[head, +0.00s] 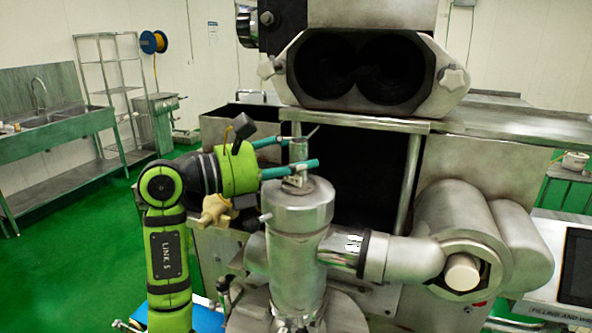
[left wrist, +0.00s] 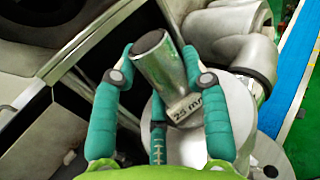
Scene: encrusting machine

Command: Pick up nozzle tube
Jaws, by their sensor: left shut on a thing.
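The nozzle tube (head: 298,150) is a short metal cylinder standing upright above the top of the round steel housing (head: 297,200) in the head view. In the left wrist view the tube (left wrist: 160,65) has a dark round end and a "25 mm" label at its base. My left gripper (head: 300,148) comes in from the left, with one teal finger on either side of the tube. In the left wrist view the gripper (left wrist: 158,62) is shut on the tube. Whether the tube's base still touches the housing is hard to tell. My right gripper is not in view.
The large machine head (head: 365,70) with two dark round openings is above and behind. A thick steel pipe (head: 400,258) joins the housing to a horizontal cylinder (head: 465,235) at the right. A sink table (head: 50,135) and wire shelf stand at the far left; green floor lies between.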

